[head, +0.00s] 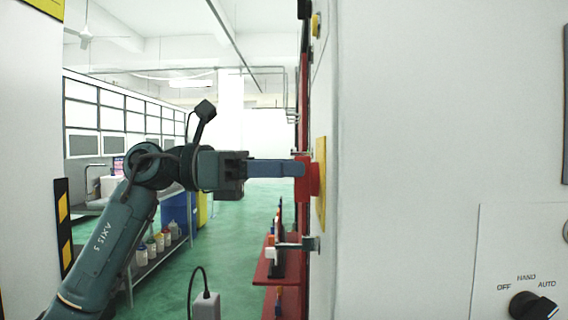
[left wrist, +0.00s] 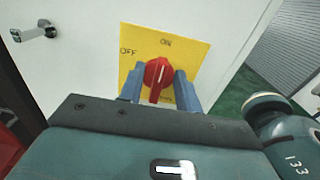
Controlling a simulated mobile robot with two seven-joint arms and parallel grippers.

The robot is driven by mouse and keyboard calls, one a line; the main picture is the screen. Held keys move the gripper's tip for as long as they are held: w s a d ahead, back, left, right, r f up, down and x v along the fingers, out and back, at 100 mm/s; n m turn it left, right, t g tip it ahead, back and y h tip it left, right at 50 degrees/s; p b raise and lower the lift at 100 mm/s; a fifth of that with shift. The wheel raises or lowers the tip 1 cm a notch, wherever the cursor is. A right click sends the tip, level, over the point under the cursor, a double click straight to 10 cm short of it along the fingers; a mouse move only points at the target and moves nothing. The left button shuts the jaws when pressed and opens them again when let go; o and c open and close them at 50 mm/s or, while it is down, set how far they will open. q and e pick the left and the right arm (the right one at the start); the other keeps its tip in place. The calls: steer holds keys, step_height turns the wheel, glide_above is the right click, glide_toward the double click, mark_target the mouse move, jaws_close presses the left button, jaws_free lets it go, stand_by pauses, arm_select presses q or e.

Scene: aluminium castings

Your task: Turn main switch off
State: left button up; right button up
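The main switch is a red rotary knob (head: 308,180) on a yellow plate (head: 321,185), mounted on the white cabinet's side face. In the left wrist view the knob (left wrist: 158,73) has its raised handle roughly upright, in line with the ON mark above. The OFF mark is on the plate's (left wrist: 130,75) left side. My left gripper (head: 299,168) reaches the knob from the left in the head view. Its blue fingers (left wrist: 160,90) stand apart, one on each side of the knob, with gaps beside the narrow handle. Contact is not clear. My right gripper is not in view.
A metal door handle (left wrist: 35,31) sticks out near the plate. A black selector switch (head: 533,306) is on the cabinet's front panel. A red shelf (head: 268,270) with small items stands beyond the cabinet. Green floor lies open behind.

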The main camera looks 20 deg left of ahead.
arm_select(q)
steer(key=shift+c, duration=0.5)
jaws_close()
